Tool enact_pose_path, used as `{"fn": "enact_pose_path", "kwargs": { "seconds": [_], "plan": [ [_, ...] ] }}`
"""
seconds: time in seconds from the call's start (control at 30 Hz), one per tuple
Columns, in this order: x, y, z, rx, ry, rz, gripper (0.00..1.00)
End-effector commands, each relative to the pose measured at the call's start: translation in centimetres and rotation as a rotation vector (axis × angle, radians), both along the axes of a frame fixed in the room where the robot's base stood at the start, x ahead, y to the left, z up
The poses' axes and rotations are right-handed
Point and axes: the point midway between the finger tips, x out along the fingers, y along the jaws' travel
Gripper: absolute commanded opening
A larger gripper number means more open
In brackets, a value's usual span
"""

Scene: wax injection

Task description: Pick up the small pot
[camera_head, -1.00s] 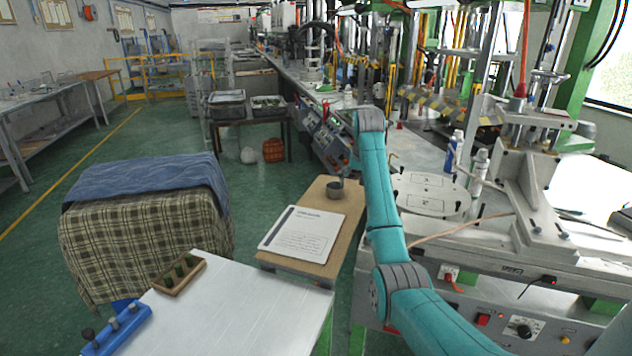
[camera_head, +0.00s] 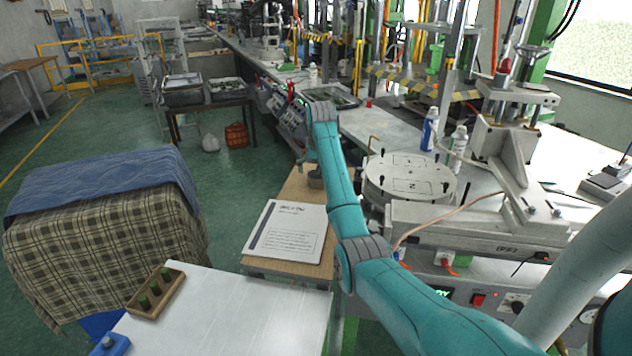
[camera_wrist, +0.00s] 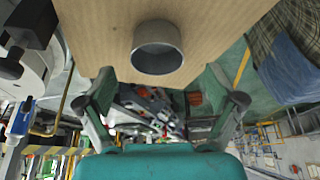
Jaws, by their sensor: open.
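The small pot (camera_head: 315,181) is a grey cup on the wooden side table (camera_head: 289,182), behind the white sheet. My arm partly hides it in the head view. In the wrist view, which is upside down, the pot (camera_wrist: 157,29) stands on the wooden top with its dark round opening showing. My gripper (camera_wrist: 169,92) is open and empty. Its two fingers are spread wide, one to each side of the pot in the picture, and the pot appears beyond them. No contact shows. The gripper is hidden behind my arm in the head view.
A white printed sheet (camera_head: 287,231) lies on the side table. A white table (camera_head: 225,315) with a wooden block rack (camera_head: 156,292) is in front. A cloth-covered stack (camera_head: 110,228) stands left. The machine bench with a round plate (camera_head: 410,176) and bottles (camera_head: 429,130) is right.

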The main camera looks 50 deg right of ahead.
Motion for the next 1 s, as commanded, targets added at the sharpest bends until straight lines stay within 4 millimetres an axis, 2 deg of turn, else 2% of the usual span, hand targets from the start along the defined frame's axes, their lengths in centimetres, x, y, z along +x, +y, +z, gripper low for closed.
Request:
{"fn": "enact_pose_path", "kwargs": {
  "seconds": [0.37,0.67,0.93,1.0],
  "plan": [
    [1.1,-1.7,-4.1,0.002,0.002,0.000,0.93],
    [1.3,-1.9,-4.5,0.000,0.000,0.000,0.93],
    [1.3,-1.9,-4.5,0.001,0.001,0.000,0.28],
    [1.3,-1.9,-4.5,0.000,0.000,0.000,0.25]
  ]
}}
